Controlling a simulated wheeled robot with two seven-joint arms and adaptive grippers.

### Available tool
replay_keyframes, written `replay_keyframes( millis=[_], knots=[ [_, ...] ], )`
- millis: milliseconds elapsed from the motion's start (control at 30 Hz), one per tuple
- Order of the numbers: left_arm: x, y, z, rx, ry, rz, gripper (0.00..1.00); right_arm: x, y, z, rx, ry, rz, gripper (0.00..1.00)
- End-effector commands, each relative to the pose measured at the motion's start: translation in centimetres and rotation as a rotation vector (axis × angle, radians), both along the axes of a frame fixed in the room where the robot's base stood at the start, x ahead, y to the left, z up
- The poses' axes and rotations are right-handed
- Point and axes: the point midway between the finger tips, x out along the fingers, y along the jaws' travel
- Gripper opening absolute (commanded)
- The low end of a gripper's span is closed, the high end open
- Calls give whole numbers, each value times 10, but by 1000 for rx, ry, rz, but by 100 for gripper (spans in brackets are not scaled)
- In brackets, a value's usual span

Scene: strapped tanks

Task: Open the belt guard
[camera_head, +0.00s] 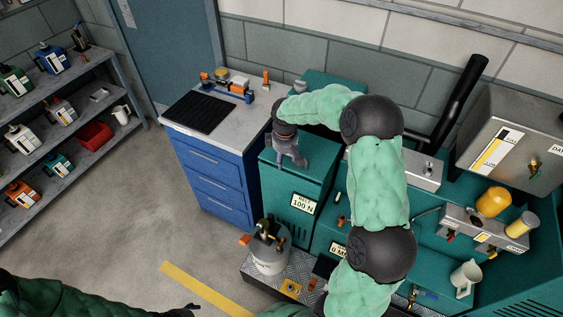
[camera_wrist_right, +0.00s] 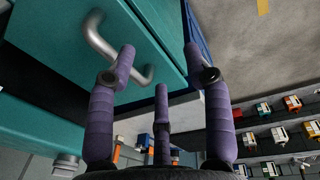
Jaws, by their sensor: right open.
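The belt guard (camera_head: 281,190) is a teal box with a "BELT 100 N" label, beside the blue drawer cabinet. It looks closed. My right gripper (camera_head: 290,162) is over its top from the back left, and the arm hides part of the machine behind. In the right wrist view the purple fingers of the right gripper (camera_wrist_right: 160,58) are spread and empty. A bent metal handle (camera_wrist_right: 100,40) on the teal panel (camera_wrist_right: 60,50) passes behind the left finger; I cannot tell if they touch. A dark tip of my left gripper (camera_head: 183,310) shows at the bottom edge.
A grey canister (camera_head: 269,250) stands on the tread plate in front of the guard. A blue cabinet (camera_head: 215,172) with a black mat (camera_head: 199,112) is to the left. Valves and a white jug (camera_head: 465,278) are at the right. The floor (camera_head: 140,215) at left is clear.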

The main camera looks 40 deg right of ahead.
Motion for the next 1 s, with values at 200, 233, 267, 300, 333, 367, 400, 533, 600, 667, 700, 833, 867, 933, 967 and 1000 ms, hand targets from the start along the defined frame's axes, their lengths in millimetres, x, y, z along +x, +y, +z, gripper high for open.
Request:
replay_keyframes(
  millis=[200, 233, 267, 300, 333, 367, 400, 533, 600, 667, 700, 833, 867, 933, 967, 1000],
  knots=[
    [0, 0, 0, 0, 0, 0, 68, -1, 12, -14, 26, -2, -8, 51],
    [0, 0, 0, 0, 0, 0, 68, 0, 13, -15, 27, -2, -9, 51],
    [0, 0, 0, 0, 0, 0, 68, 0, 13, -16, 29, -3, -10, 51],
    [0, 0, 0, 0, 0, 0, 68, 0, 14, -16, 30, -3, -11, 51],
    [0, 0, 0, 0, 0, 0, 68, 0, 14, -16, 32, -4, -11, 51],
    [0, 0, 0, 0, 0, 0, 68, 0, 14, -17, 32, -4, -12, 51],
    [0, 0, 0, 0, 0, 0, 68, 0, 14, -17, 32, -4, -12, 51],
    [0, 0, 0, 0, 0, 0, 68, -1, 14, -17, 32, -4, -12, 51],
    [0, 0, 0, 0, 0, 0, 68, -1, 14, -17, 32, -4, -12, 43],
    [0, 0, 0, 0, 0, 0, 68, -1, 17, -20, 38, -2, -11, 26],
    [0, 0, 0, 0, 0, 0, 68, -2, 22, -25, 47, 0, -13, 14],
    [0, 0, 0, 0, 0, 0, 68, -9, 62, -62, 121, 4, -34, 0],
    [0, 0, 0, 0, 0, 0, 68, -13, 76, -75, 146, 5, -44, 0],
    [0, 0, 0, 0, 0, 0, 68, -26, 115, -107, 219, 13, -85, 0],
    [0, 0, 0, 0, 0, 0, 68, -34, 133, -121, 250, 18, -107, 0],
    [0, 0, 0, 0, 0, 0, 68, -46, 157, -139, 291, 25, -143, 0]
  ],
)
